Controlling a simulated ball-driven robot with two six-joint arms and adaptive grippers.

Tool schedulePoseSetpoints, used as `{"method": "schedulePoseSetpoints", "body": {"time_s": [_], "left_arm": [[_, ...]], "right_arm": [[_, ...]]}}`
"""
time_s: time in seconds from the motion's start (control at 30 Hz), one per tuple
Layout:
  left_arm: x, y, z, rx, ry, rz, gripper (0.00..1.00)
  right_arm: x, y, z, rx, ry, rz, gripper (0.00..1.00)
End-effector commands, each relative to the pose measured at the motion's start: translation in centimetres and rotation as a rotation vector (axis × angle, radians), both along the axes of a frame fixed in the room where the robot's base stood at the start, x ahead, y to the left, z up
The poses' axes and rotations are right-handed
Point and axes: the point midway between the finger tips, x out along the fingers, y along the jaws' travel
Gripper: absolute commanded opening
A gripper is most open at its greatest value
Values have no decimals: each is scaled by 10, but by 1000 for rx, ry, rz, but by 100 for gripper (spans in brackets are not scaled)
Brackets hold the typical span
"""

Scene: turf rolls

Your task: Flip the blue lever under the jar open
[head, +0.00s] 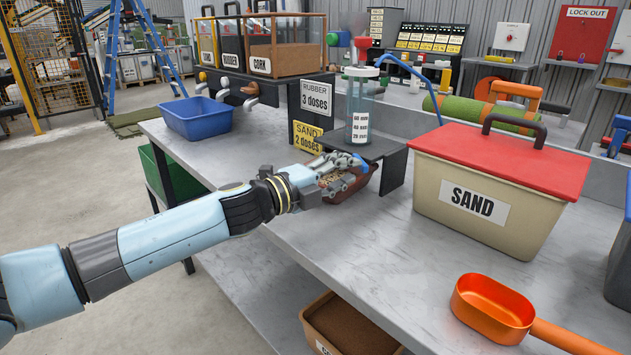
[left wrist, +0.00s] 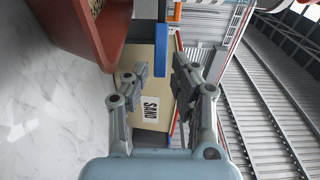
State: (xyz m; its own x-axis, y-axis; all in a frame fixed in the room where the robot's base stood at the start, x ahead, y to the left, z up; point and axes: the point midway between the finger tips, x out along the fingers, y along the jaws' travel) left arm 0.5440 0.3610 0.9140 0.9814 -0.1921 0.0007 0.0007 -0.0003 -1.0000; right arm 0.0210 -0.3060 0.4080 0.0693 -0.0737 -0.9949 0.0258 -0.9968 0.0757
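The clear jar (head: 360,108) with a dose scale stands upright on a black stand (head: 394,165). The blue lever (head: 361,161) shows as a small patch under it, mostly hidden by my left gripper (head: 345,172). In the left wrist view the blue lever (left wrist: 162,52) is a straight bar just ahead of and between the spread fingertips of my left gripper (left wrist: 157,75). That gripper is open and empty; I cannot tell whether it touches the lever. A reddish-brown scoop or bowl (head: 352,192) with grain sits below the gripper. My right gripper is out of view.
The sand box (head: 480,200) with a red lid stands right of the jar stand. An orange scoop (head: 495,308) lies at the front right. Rubber and sand dose signs (head: 315,98) stand left of the jar. A blue tub (head: 196,117) is farther left. The front middle of the bench is clear.

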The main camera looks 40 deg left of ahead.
Motion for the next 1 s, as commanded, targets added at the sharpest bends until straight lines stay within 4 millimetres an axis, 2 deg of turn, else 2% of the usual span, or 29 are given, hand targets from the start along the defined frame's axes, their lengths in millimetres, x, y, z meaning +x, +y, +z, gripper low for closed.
{"method": "schedulePoseSetpoints", "body": {"time_s": [0.1, 0.7, 1.0], "left_arm": [[-16, 3, -1, 1, 4, -1, 25], [-69, 13, -1, 0, 3, -4, 25], [-82, 15, -1, -1, 2, -1, 25]], "right_arm": [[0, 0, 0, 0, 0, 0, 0], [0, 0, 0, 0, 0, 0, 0], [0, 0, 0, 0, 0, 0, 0]]}}
